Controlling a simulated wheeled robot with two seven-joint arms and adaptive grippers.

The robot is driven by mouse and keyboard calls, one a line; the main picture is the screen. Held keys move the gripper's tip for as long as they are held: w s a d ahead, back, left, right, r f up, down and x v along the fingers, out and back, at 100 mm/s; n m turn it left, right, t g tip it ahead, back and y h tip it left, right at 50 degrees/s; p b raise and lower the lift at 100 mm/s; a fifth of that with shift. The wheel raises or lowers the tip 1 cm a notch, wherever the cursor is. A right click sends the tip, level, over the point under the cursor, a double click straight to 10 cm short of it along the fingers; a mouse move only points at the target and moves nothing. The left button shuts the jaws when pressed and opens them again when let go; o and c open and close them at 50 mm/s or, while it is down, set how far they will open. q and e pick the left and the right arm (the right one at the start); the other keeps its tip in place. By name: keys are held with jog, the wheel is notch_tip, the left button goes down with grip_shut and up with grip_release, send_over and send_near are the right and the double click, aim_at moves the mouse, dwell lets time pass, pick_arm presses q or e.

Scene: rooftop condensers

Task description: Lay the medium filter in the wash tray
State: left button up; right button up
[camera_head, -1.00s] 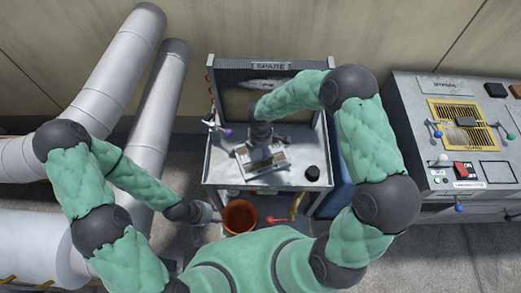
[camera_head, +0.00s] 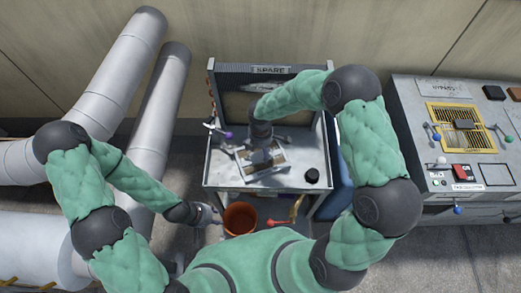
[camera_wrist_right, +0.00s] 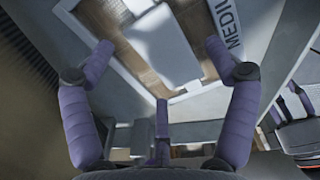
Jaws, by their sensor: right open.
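The medium filter (camera_head: 274,163) lies on the grey bench top, a light-framed panel with brownish mesh. In the right wrist view the filter (camera_wrist_right: 122,52) shows its pale frame, a light central block and a label beginning "MEDI". My right gripper (camera_head: 262,145) is over the filter and partly hides it. In the right wrist view the gripper (camera_wrist_right: 161,50) has its fingers spread wide around the central block, not closed on it. My left gripper (camera_head: 211,215) is low beside the orange bucket; its fingers are too small to read. I cannot tell which surface is the wash tray.
The bench (camera_head: 225,178) has a back panel marked "SPARE" (camera_head: 270,70) and a black round knob (camera_head: 312,175) at its right. The orange bucket (camera_head: 239,218) stands in front. A control cabinet (camera_head: 440,150) is at right, large pipes (camera_head: 155,100) at left.

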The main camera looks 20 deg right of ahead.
aim_at(261, 153)
notch_tip(261, 153, up, 10)
jog(key=p, duration=0.3)
jog(key=shift+r+p, duration=0.2)
jog(key=shift+p, duration=0.1)
